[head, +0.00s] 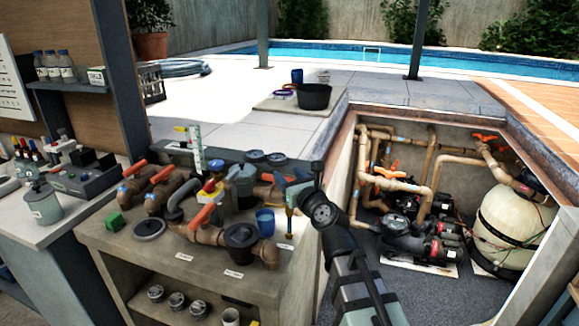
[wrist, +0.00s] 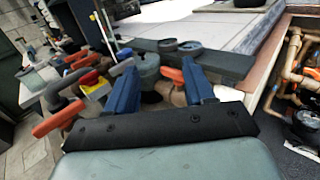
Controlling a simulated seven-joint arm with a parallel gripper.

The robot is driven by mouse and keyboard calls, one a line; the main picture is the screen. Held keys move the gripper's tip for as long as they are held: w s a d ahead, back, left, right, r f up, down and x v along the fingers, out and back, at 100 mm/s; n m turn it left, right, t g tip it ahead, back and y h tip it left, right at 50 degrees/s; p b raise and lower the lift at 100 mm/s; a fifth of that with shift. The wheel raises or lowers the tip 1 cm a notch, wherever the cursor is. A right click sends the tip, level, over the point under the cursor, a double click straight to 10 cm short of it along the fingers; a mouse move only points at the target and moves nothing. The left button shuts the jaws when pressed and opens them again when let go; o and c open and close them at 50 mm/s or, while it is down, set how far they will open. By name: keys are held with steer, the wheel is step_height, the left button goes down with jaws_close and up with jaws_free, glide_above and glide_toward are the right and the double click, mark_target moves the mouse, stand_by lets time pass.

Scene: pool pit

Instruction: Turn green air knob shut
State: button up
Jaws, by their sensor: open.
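My gripper (head: 291,187) is above the right part of the bench, well to the right of the green piece. In the wrist view its two blue fingers (wrist: 155,62) stand wide apart with nothing held between them. A grey lidded pot and an orange handle (wrist: 171,75) show beyond the gap. No green knob is clear in the wrist view.
The bench (head: 110,248) carries brown pipes with orange handles (head: 208,213), a blue cup (head: 265,222) and a black-lidded pot (head: 240,240). To the right is a sunken pit with pumps and a cream tank (head: 505,228). A side counter (head: 40,232) stands left.

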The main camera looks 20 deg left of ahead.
steer(key=shift+r, duration=1.75)
